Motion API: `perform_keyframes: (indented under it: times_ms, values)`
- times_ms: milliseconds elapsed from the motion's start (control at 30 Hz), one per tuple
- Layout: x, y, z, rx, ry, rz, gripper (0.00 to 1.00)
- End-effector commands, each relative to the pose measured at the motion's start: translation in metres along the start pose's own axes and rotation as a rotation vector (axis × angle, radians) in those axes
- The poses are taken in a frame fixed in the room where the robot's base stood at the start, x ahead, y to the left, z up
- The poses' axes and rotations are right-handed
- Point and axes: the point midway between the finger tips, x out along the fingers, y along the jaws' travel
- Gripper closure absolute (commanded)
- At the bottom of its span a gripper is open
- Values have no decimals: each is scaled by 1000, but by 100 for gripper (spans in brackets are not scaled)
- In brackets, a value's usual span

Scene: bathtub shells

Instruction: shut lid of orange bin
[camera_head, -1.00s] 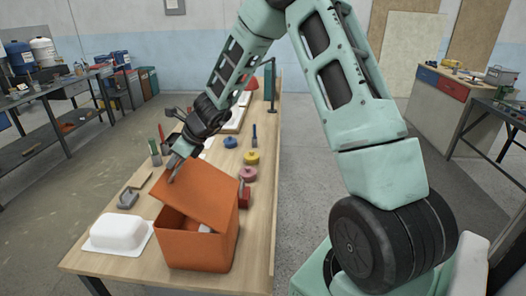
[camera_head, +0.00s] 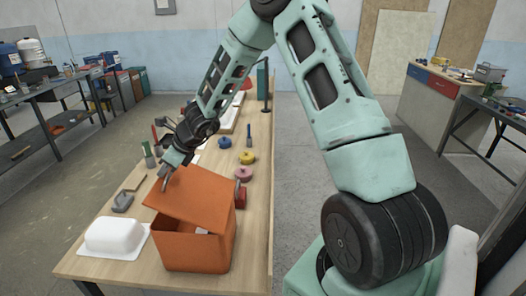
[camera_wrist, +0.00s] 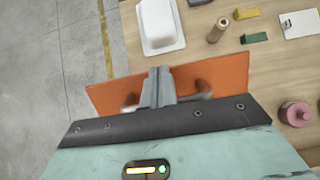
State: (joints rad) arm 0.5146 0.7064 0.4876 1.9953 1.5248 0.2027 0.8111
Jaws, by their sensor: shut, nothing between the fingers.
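The orange bin (camera_head: 190,248) stands near the front end of the wooden workbench. Its orange lid (camera_head: 192,195) is partly open and tilted, with a dark gap at the front through which something whitish (camera_head: 202,231) shows inside. In the wrist view the lid (camera_wrist: 225,76) spreads behind my fingers. My gripper (camera_head: 163,184) is shut and empty, with its fingertips at the lid's far left edge. In the wrist view my closed fingers (camera_wrist: 158,82) overlap the lid; whether they touch it is hard to tell.
A white butter-dish-like tub (camera_head: 113,234) on a tray sits left of the bin; it also shows in the wrist view (camera_wrist: 162,25). A grey object (camera_head: 122,201), pink (camera_head: 243,173) and yellow (camera_head: 247,158) round pieces and a red item (camera_head: 240,197) lie close by.

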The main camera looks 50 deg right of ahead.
Motion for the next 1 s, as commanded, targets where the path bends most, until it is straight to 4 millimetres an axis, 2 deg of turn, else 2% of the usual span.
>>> perform_keyframes:
  times_ms: [1000]
  values:
    - [17, 0, -8, -3, 54, 0, 100]
